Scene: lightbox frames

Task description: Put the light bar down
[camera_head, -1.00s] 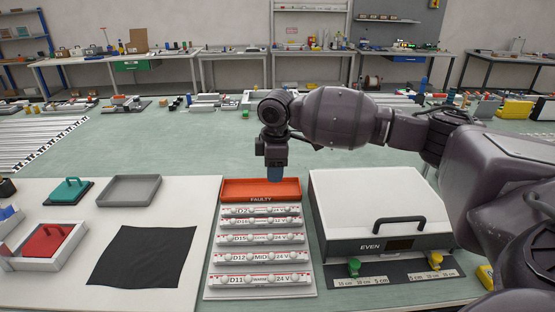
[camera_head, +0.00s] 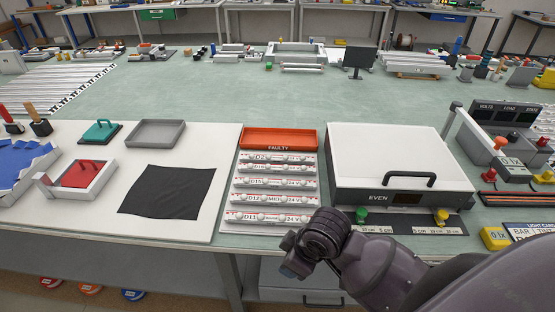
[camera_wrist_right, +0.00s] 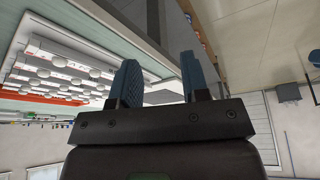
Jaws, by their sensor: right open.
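Several white light bars with round lamps lie in rows on a pale rack (camera_head: 228,215), among them the D11 bar (camera_head: 268,217), the D12 bar (camera_head: 270,199) and the D15 bar (camera_head: 272,183). They also show tilted at the left of the right wrist view (camera_wrist_right: 70,68). The orange FAULTY tray (camera_head: 279,141) lies behind them and looks empty. My right gripper (camera_wrist_right: 160,78) is open with nothing between its blue fingers. In the head view it is low at the bench's front edge, right of the D11 bar and apart from it. My left gripper is not in view.
A white box marked EVEN (camera_head: 398,160) with a black handle stands right of the rack. Bench behind the tray is clear.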

